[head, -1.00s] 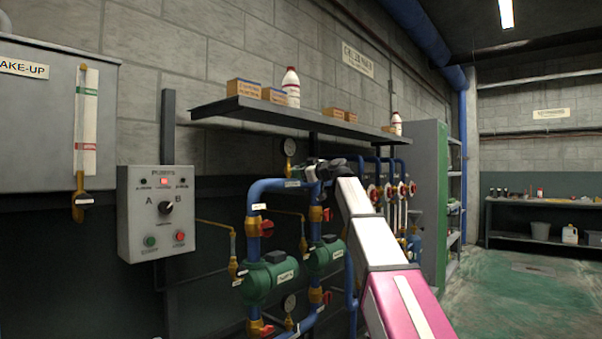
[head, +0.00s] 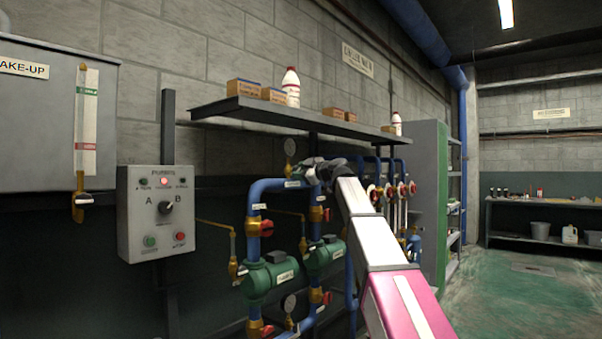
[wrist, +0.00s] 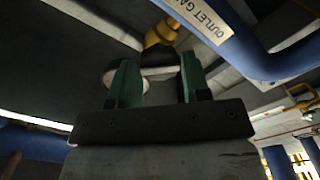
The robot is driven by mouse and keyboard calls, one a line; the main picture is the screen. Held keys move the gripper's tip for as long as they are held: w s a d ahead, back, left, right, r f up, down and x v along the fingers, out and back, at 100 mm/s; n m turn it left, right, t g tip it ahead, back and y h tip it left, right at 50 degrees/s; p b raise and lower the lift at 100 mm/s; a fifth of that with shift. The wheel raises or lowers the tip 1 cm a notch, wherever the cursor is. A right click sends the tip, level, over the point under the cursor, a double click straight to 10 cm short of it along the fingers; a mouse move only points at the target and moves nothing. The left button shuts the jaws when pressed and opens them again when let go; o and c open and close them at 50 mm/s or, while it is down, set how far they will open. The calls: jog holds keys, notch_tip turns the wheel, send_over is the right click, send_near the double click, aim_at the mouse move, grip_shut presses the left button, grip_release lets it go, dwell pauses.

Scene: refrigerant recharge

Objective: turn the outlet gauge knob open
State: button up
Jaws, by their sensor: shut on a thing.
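My gripper (wrist: 157,80) shows in the wrist view, with its two green fingers on either side of a narrow grey piece (wrist: 158,71) below a brass fitting (wrist: 160,32). It is shut on this piece, which I take to be the outlet gauge knob; most of it is dark, and its angle is hard to read. A blue pipe (wrist: 262,58) beside it carries a label (wrist: 200,18) reading "OUTLET GA…", cut off by the edge. In the head view, a round gauge (head: 290,147) stands just left of my wrist, above the pipes; my fingers and the knob are hidden there.
Blue pipes (head: 268,187) with red-handled valves and green pumps (head: 270,277) stand close below my arm. A dark shelf (head: 270,113) with boxes and bottles runs above it. A grey pump control box (head: 158,213) is at the left. The floor at the right (head: 500,300) is open.

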jog(key=n, duration=0.4)
jog(key=shift+s+f, duration=0.1)
jog(key=n, duration=0.4)
jog(key=o, duration=0.9)
jog(key=shift+d, duration=0.1)
jog(key=v, duration=0.6)
jog(key=shift+s+d, duration=0.25)
jog(key=shift+d, duration=0.1)
